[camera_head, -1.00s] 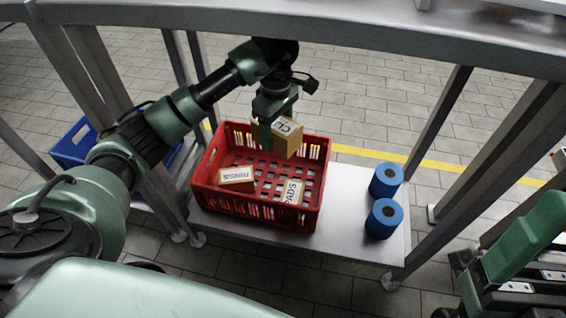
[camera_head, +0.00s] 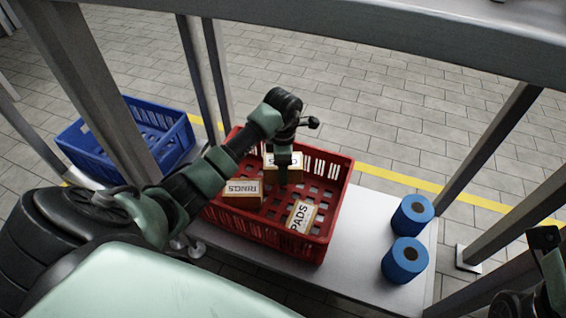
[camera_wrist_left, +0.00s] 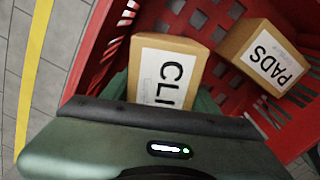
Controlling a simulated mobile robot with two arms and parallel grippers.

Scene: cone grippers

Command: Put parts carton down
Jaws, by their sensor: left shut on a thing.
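The parts carton (camera_head: 271,171), a small brown box with a white label starting "CLI", is inside the red crate (camera_head: 268,240) near its back wall. My left gripper (camera_head: 284,180) reaches down into the crate and is shut on this carton. In the left wrist view the carton (camera_wrist_left: 168,72) sits between the green fingers, label up. I cannot tell whether its underside touches the crate floor. Part of my right arm shows at the right edge; its fingers are not visible.
The crate also holds a "RINGS" carton (camera_head: 243,192) at left and a "PADS" carton (camera_head: 301,215) at front right. Two blue rolls (camera_head: 412,215) (camera_head: 405,261) stand right of the crate on the grey shelf (camera_head: 355,245). A blue crate (camera_head: 158,125) is at left.

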